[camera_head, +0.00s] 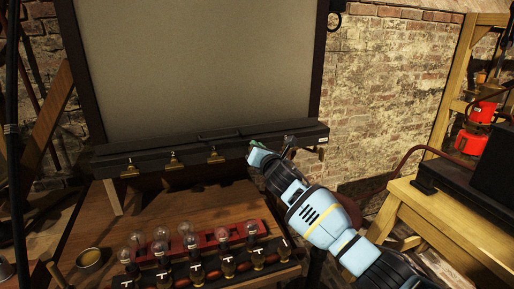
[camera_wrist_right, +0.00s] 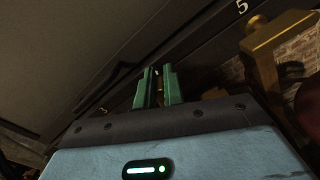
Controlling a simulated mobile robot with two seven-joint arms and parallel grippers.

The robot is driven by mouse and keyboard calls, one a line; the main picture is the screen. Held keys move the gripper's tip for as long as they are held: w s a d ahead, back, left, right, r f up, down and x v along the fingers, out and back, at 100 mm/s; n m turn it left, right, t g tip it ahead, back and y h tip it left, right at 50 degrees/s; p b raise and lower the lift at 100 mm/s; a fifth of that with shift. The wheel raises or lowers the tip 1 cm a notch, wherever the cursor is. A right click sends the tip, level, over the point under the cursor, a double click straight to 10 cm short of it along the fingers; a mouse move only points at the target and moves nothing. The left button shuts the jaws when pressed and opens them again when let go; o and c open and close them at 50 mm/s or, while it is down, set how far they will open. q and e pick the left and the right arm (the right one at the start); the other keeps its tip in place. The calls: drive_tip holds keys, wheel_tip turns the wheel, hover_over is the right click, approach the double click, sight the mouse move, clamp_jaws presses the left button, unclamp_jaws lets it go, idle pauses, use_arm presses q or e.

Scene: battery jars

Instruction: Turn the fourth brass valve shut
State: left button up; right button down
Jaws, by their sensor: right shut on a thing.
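Three brass valves, the first (camera_head: 130,170), the second (camera_head: 172,161) and the third (camera_head: 214,157), hang along the dark rail (camera_head: 150,149) below the big grey panel. My right gripper (camera_head: 256,144) is at the rail just right of the third valve, where the fourth sits; its green fingers (camera_wrist_right: 158,88) are shut on the fourth valve, which they mostly hide. In the wrist view the brass fifth valve (camera_wrist_right: 270,45) stands to the right, by a white "5". My left gripper is not in view.
Below the rail, a wooden bench carries a red rack (camera_head: 245,229) of glass bulbs and a row of black switches (camera_head: 195,272). A small round tin (camera_head: 89,257) is at left. A wooden table (camera_head: 440,215) with a black box stands at right.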

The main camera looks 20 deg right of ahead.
drive_tip(key=m, duration=0.4)
drive_tip(key=d+f+m, duration=0.1)
drive_tip(key=m, duration=0.3)
drive_tip(key=f+m, duration=0.1)
drive_tip(key=m, duration=0.3)
drive_tip(key=shift+d+f+m, duration=0.15)
drive_tip(key=shift+f+m, duration=0.05)
drive_tip(key=shift+m, duration=0.1)
idle(0.4)
drive_tip(key=c, duration=1.5)
unclamp_jaws()
drive_tip(key=shift+s, duration=0.1)
drive_tip(key=s, duration=0.7)
drive_tip(key=shift+s+d, duration=0.15)
drive_tip(key=shift+s, duration=0.15)
